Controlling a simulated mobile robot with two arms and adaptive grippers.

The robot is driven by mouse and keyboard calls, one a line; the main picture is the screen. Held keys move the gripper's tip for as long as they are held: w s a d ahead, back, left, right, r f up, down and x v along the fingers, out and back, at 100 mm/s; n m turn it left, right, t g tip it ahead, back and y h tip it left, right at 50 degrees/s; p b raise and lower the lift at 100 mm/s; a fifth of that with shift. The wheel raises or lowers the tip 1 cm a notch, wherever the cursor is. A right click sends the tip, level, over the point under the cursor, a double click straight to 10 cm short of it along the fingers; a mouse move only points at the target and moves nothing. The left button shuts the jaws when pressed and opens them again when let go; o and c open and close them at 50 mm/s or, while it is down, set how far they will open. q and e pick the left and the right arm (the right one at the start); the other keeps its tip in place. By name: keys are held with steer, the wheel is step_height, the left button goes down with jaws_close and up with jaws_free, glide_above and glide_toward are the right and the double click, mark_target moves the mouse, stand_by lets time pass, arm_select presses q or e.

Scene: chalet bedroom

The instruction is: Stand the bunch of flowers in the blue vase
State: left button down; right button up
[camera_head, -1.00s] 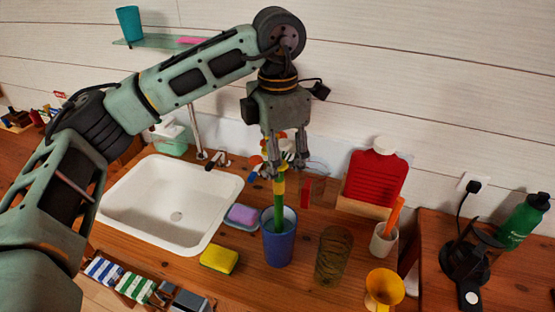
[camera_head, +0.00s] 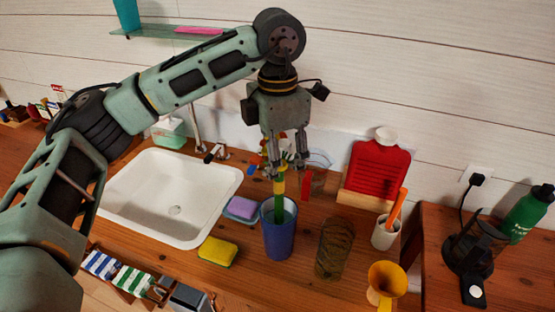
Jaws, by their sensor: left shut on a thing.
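My left gripper (camera_head: 286,166) points down over the counter and is shut on the bunch of flowers (camera_head: 280,188). The bunch's green stems with a yellow band hang upright below the fingers. The lower stems reach inside the mouth of the blue vase (camera_head: 279,242), and their ends are hidden by its wall. The flower heads are mostly hidden behind the fingers, with bits of red, yellow and blue showing. The vase stands upright on the wooden counter. My right gripper is not in view.
A brown patterned glass (camera_head: 333,250) stands close right of the vase. A yellow funnel-like thing (camera_head: 385,284) and a white cup (camera_head: 385,233) are further right. A yellow sponge (camera_head: 217,251), a soap dish (camera_head: 241,209) and the sink (camera_head: 172,205) lie left.

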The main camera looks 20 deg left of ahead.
arm_select(q)
steer(key=shift+f+b, duration=0.3)
steer(key=shift+f, duration=0.25)
steer(key=c, duration=0.5)
jaws_free()
steer(key=shift+c, duration=0.2)
steer(key=o, duration=0.5)
steer(key=shift+o, duration=0.2)
steer(key=shift+r, duration=0.1)
